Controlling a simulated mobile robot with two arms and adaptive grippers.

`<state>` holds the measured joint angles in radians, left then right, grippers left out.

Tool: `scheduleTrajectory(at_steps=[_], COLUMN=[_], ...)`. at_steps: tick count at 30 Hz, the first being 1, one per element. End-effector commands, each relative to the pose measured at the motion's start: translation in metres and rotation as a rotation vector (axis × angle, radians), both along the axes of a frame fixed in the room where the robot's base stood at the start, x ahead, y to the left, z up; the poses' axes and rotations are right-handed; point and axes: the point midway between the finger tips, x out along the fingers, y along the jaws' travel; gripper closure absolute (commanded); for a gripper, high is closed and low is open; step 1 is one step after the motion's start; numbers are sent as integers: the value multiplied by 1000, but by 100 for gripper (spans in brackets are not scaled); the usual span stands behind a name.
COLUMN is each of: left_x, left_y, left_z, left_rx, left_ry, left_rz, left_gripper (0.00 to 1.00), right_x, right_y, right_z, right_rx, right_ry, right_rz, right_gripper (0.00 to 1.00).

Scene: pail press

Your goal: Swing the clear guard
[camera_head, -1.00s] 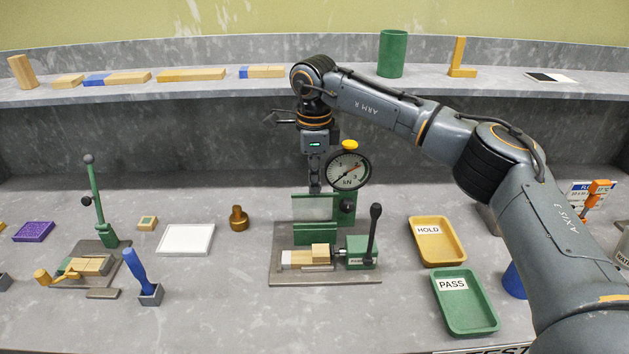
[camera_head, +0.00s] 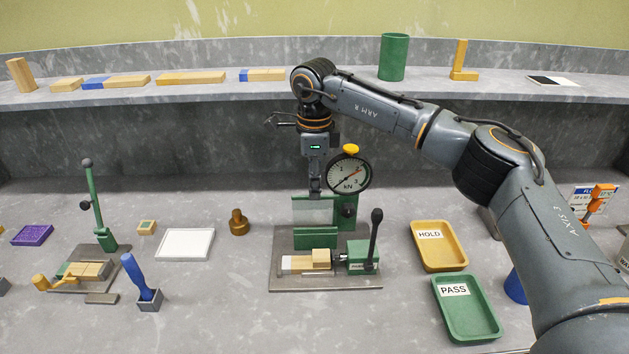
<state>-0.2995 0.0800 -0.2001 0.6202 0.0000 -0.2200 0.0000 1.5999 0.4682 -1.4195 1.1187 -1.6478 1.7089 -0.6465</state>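The press (camera_head: 345,230) stands on a grey base plate in the middle of the bench, with a green frame and a round dial gauge (camera_head: 348,170) marked kN. A thin, see-through, greenish panel, which looks like the clear guard (camera_head: 302,212), stands upright at the press's left side. My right gripper (camera_head: 315,195) points down from above, its fingertips at the panel's top edge; I cannot tell whether they touch it. The fingers are seen nearly edge-on, so their gap is hidden. A wooden block (camera_head: 321,259) lies in the fixture below. My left gripper is out of view.
A yellow HOLD tray (camera_head: 437,258) and a green PASS tray (camera_head: 480,318) lie right of the press. The press's black-knobbed lever (camera_head: 374,235) stands upright. A brass weight (camera_head: 239,222) and a white tray (camera_head: 184,245) are to the left. My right arm crosses the right side.

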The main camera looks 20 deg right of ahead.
Motion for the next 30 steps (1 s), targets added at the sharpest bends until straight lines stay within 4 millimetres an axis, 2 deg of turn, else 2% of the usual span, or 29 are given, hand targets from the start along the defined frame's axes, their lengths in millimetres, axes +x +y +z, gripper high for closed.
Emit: scheduleTrajectory(at_steps=[4, 7, 15, 21, 25, 30], left_x=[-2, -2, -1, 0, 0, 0], left_y=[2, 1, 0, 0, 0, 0], left_z=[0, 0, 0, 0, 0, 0], left_rx=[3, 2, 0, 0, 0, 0], left_ry=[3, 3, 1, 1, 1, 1], left_rz=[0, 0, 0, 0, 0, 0], left_gripper=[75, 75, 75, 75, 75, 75], right_x=[0, 0, -1, -3, -3, -4], right_y=[0, 0, 1, 1, 2, 2], right_z=[6, 19, 76, 108, 117, 120], right_rx=[0, 0, 1, 0, 0, 0], right_ry=[-2, -3, -4, -2, 0, 1], right_rz=[0, -1, 0, -1, 1, 1], right_gripper=[66, 66, 66, 66, 66, 66])
